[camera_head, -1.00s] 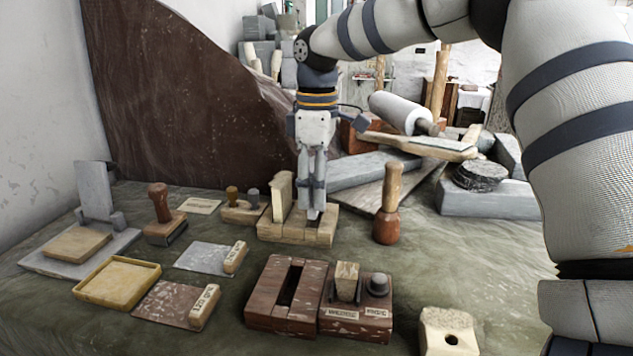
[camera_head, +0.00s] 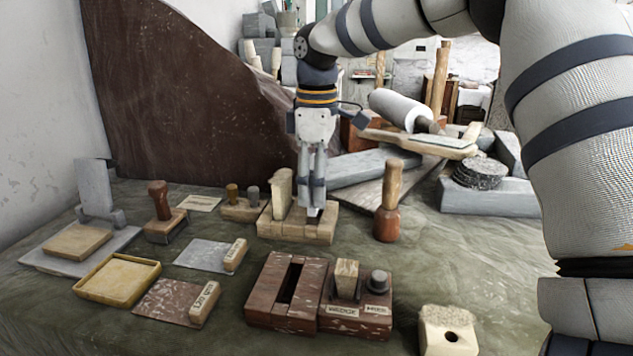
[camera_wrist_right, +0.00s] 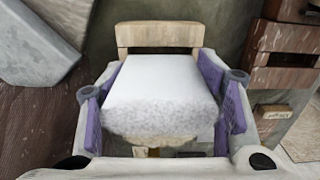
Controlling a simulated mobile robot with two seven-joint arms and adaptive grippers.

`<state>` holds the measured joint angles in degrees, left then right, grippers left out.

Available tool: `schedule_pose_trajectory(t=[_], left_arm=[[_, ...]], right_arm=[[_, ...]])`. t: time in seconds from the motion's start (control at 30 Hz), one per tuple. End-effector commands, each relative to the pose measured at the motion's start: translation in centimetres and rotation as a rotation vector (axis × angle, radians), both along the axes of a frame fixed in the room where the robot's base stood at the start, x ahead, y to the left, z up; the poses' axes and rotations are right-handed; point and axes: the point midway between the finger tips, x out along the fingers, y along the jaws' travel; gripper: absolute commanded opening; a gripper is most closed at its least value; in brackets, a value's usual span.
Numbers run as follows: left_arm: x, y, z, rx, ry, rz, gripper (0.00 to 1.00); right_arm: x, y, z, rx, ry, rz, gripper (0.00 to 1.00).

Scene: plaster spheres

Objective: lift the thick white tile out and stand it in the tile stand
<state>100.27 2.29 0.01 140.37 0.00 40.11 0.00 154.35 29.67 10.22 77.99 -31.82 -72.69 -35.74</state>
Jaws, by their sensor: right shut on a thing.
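My right gripper (camera_head: 315,213) points down over the far right part of a pale wooden slotted block (camera_head: 297,233). In the right wrist view, its purple-padded fingers (camera_wrist_right: 165,105) are shut on a thick white tile (camera_wrist_right: 162,80) with a rough, speckled near edge. The fingers mostly hide that tile in the head view, so I cannot tell whether it is clear of its slot. A cream tile (camera_head: 281,195) stands upright in the block, left of the fingers. A dark red block with an open slot (camera_head: 262,302) stands nearer; I cannot tell whether it is the tile stand. My left gripper is not in view.
A wooden-handled mallet (camera_head: 387,205) stands close right of the slotted block. A grey stand (camera_head: 97,190), a stamp (camera_head: 160,205) and a yellow tray (camera_head: 120,260) are left. A labelled block (camera_head: 345,322) adjoins the dark red block. Grey slabs (camera_head: 490,200) lie right.

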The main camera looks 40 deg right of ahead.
Motion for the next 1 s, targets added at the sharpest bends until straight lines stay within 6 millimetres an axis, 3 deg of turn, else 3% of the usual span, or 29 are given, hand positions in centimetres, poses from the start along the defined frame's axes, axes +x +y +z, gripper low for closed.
schedule_pose_trajectory(t=[1.0], left_arm=[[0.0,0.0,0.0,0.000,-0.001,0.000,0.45]], right_arm=[[0.0,0.0,-2.0,0.000,0.000,0.000,0.25]])
